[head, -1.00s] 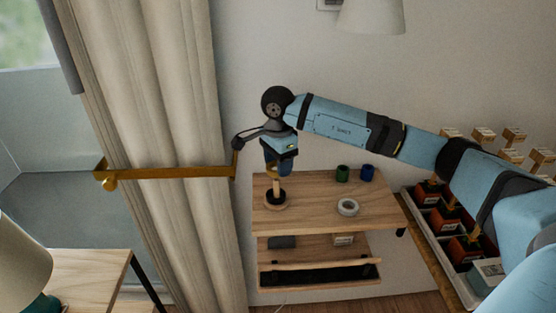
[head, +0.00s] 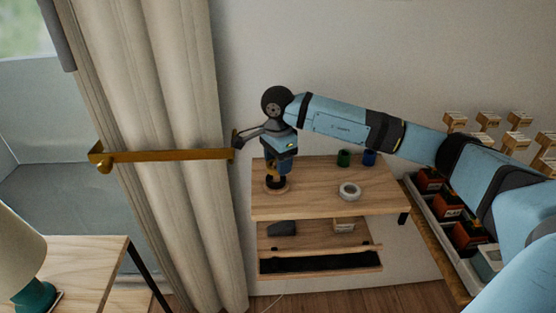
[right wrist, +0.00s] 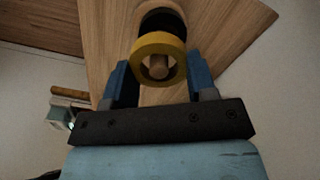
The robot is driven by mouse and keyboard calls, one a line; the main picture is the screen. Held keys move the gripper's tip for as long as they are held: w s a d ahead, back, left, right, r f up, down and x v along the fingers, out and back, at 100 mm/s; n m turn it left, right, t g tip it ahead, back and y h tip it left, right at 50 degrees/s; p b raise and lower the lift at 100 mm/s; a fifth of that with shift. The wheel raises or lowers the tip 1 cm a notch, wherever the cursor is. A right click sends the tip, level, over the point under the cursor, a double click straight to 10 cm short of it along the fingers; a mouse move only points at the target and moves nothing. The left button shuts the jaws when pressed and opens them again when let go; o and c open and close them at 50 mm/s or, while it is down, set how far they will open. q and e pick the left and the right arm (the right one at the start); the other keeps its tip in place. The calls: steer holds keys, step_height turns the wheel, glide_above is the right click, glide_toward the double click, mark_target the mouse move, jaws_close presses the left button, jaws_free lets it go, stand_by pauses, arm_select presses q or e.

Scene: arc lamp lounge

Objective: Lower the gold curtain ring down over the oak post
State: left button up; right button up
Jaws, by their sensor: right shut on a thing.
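The gold curtain ring (right wrist: 172,46) is between the two blue fingers of my right gripper (right wrist: 160,75), which is shut on it. The end of the oak post (right wrist: 157,70) shows inside the ring's hole in the right wrist view, and the ring looks to be around the post. The post's dark round base (right wrist: 162,20) shows just beyond the ring. In the head view my right gripper (head: 274,178) points down low over the base (head: 277,188), hiding most of the post. My left gripper is not in view.
A curtain (head: 180,100) and brass bar (head: 170,155) are to the left. A tray (head: 448,238) of boxes is to the right.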

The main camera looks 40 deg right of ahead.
steer(key=o, duration=1)
step_height(320, 180, up, 14)
steer(key=shift+f, duration=0.1)
